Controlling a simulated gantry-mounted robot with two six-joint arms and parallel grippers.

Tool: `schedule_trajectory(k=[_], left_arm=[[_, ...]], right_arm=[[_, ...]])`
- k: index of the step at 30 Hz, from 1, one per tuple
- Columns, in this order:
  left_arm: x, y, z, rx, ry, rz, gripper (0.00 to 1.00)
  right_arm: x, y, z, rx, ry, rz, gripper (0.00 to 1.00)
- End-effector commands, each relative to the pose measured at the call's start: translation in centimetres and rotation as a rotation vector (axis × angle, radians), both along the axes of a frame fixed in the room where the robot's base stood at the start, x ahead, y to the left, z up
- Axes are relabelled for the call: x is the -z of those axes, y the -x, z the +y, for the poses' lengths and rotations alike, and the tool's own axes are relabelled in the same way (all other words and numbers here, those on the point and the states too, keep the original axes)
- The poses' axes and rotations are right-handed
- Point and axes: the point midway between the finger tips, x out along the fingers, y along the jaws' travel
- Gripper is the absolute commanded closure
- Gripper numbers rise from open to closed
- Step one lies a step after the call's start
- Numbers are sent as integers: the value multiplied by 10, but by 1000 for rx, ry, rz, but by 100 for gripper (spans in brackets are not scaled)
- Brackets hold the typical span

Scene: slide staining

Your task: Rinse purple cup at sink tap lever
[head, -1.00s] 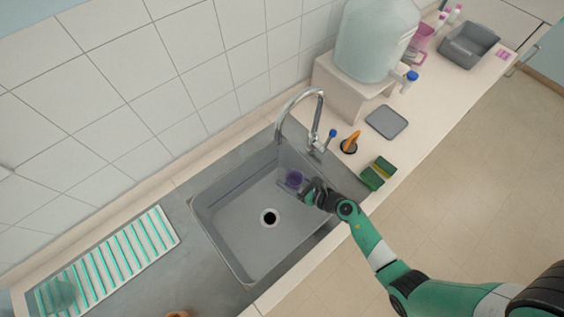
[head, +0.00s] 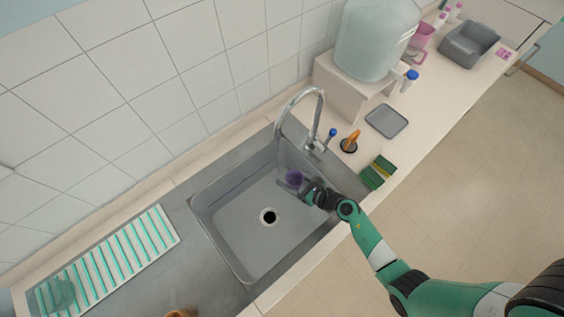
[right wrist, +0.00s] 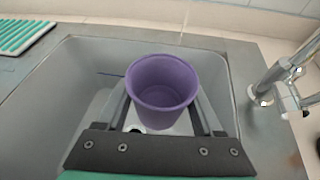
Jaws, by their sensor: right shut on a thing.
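The purple cup (head: 294,178) is upright over the sink basin, near the tap side. It fills the middle of the right wrist view (right wrist: 162,86). My right gripper (head: 303,189) is shut on it, with one finger along each side of the cup. The sink (head: 235,235) is grey metal with a dark round drain. The curved chrome tap (head: 301,93) stands at the sink's back right corner, its spout near the cup. Its lever has a blue tip (head: 332,132). No water stream shows. My left gripper is not in view.
A green and yellow sponge (head: 378,172), an orange-handled item (head: 350,141) and a grey tray (head: 387,121) lie right of the tap. A large water jug (head: 375,40) stands on a raised stand. A striped drying rack (head: 105,262) is left of the sink.

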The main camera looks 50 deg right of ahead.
Motion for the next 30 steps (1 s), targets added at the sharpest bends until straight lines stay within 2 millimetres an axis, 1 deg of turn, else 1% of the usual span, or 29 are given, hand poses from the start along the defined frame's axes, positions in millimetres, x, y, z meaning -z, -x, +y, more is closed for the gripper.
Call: schedule_trajectory(k=[11, 13, 24, 30], left_arm=[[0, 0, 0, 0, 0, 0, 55], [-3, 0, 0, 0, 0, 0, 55], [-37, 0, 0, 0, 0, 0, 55], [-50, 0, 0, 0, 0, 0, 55]], right_arm=[[0, 0, 0, 0, 0, 0, 87], [-3, 2, 1, 0, 0, 0, 87], [-30, 29, 14, -1, 0, 1, 87], [-41, 43, 20, 0, 0, 0, 87]])
